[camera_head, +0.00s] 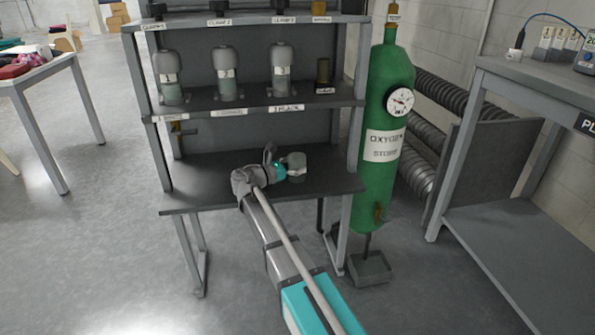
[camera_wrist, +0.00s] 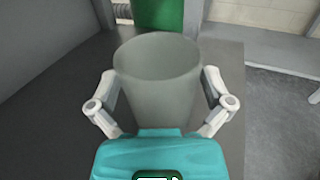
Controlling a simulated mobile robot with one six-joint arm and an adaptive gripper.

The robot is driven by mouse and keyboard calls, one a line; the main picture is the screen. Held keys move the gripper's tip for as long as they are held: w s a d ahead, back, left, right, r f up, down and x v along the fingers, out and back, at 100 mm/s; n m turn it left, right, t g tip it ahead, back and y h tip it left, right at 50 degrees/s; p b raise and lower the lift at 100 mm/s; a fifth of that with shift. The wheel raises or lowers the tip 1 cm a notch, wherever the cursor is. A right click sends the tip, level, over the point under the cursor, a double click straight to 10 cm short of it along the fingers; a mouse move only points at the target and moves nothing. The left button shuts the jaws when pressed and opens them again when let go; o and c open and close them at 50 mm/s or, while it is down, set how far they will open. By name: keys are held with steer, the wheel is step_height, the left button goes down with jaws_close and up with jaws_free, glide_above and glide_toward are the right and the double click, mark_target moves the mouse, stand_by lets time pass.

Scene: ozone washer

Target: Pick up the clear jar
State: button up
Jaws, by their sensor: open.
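The clear jar (camera_wrist: 158,85) is a greyish, see-through, open-topped vessel standing upright in the middle of the wrist view. In the head view the jar (camera_head: 297,165) stands on the lower shelf of the grey rack, just right of my gripper (camera_head: 279,172). In the wrist view my gripper (camera_wrist: 160,100) is open, with one finger on each side of the jar. The left finger seems slightly apart from the wall; contact on the right cannot be told. The jar's base is hidden behind the teal gripper body.
The lower shelf (camera_head: 200,197) is otherwise mostly bare. The shelf above (camera_head: 255,103) holds several grey-capped bottles and a small dark-gold container. A green oxygen cylinder (camera_head: 375,185) stands right of the rack. A grey bench (camera_head: 540,85) is further right. Open floor lies at left.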

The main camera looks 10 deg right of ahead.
steer(key=c, duration=1)
steer(key=shift+c, duration=0.2)
steer(key=shift+r, duration=0.2)
steer(key=shift+r+p, duration=0.75)
steer(key=shift+p, duration=0.25)
steer(key=s+a+r+p, duration=0.2)
steer(key=s+r+p, duration=0.9)
steer(key=s, duration=0.2)
steer(key=shift+s+a, duration=0.3)
steer(key=shift+s, duration=0.1)
